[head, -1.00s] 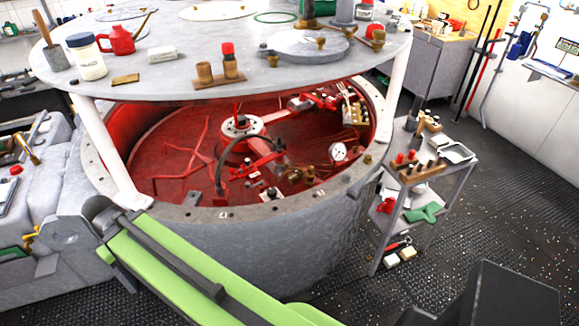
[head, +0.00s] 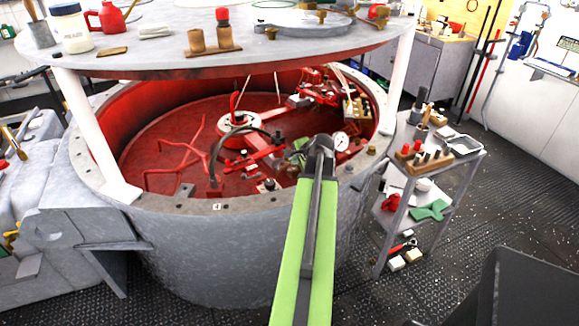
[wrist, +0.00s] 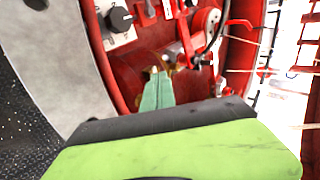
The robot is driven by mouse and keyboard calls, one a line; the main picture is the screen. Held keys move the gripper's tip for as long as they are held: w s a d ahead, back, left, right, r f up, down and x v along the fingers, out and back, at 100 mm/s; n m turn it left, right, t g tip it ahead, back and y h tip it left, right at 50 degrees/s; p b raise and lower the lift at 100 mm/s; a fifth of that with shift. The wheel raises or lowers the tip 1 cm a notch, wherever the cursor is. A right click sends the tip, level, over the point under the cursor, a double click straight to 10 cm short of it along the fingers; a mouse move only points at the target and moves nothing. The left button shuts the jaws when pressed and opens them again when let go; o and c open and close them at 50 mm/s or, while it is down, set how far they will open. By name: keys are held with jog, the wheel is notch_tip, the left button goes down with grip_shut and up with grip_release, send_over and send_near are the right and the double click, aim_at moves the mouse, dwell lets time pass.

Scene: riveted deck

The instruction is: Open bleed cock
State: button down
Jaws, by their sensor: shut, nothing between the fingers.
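In the wrist view, small brass fittings (wrist: 168,67) sit on the red interior of the drum, just past my fingertips. One may be the bleed cock, but it is too small and partly covered to be sure. My gripper (wrist: 156,74) is shut and empty, its pale green fingers reaching close to the brass parts; I cannot tell whether they touch. In the head view, my arm hides the place where the brass fittings stood. A white-faced gauge (head: 341,141) shows just right of my arm's end.
The grey drum rim (head: 150,206) surrounds the red interior. A round grey tabletop (head: 190,57) stands above it on white posts. In the wrist view, a black knob (wrist: 120,18) on a pale plate lies left of my fingers. A tool cart (head: 440,165) stands at right.

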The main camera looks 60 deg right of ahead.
jog(key=shift+s+d+m+h, duration=0.3)
jog(key=shift+s+d+m, duration=0.2)
jog(key=shift+s+d, duration=0.5)
jog(key=shift+a, duration=0.1)
jog(key=b, duration=0.7)
send_near(287, 159)
jog(key=x, duration=0.5)
jog(key=shift+s+f, duration=0.15)
jog(key=shift+f, duration=0.2)
jog(key=shift+w+d, duration=0.2)
jog(key=shift+w, duration=0.25)
